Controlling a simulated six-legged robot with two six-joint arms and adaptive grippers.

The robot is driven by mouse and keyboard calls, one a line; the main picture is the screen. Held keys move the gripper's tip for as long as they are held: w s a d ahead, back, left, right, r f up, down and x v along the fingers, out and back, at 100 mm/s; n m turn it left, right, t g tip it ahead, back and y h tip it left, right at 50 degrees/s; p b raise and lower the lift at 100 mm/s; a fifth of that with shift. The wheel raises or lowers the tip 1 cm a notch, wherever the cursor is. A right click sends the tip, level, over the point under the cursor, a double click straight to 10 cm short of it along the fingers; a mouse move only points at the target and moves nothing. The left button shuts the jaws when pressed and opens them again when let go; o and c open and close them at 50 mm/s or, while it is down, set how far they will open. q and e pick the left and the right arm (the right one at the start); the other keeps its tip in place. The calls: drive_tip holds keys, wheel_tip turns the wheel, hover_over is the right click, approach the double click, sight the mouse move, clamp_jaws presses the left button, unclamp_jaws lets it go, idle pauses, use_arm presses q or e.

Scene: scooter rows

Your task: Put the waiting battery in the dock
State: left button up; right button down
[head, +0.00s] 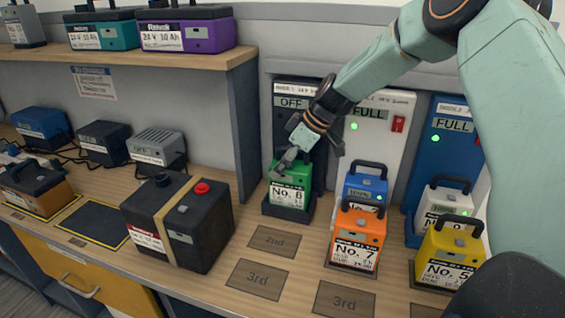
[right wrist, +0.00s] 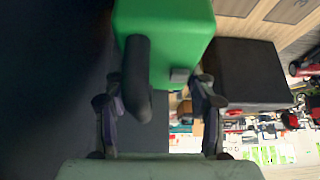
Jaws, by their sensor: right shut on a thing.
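The green battery No. 6 (head: 289,190) stands upright at the black dock (head: 270,210) in front of the dark charger marked OFF (head: 291,104). Its lower edge is at the dock's rim; I cannot tell if it is fully seated. My right gripper (head: 287,160) is shut on its handle from above. In the right wrist view the green battery (right wrist: 165,25) fills the top, with its dark handle (right wrist: 137,75) between the fingers of my right gripper (right wrist: 160,105). My left gripper is not in view.
Orange battery No. 7 (head: 358,240), a blue battery (head: 366,187) and yellow No. 5 (head: 447,256) stand to the right, by chargers marked FULL. A large black strapped battery (head: 205,235) stands close left. The 2nd plate (head: 274,241) and 3rd plate (head: 259,278) are bare.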

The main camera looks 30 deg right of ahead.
drive_tip(key=c, duration=0.9)
unclamp_jaws()
drive_tip(key=o, duration=0.5)
drive_tip(key=shift+s, duration=0.1)
drive_tip(key=shift+c, duration=0.2)
drive_tip(key=shift+o, duration=0.4)
drive_tip(key=shift+f, duration=0.1)
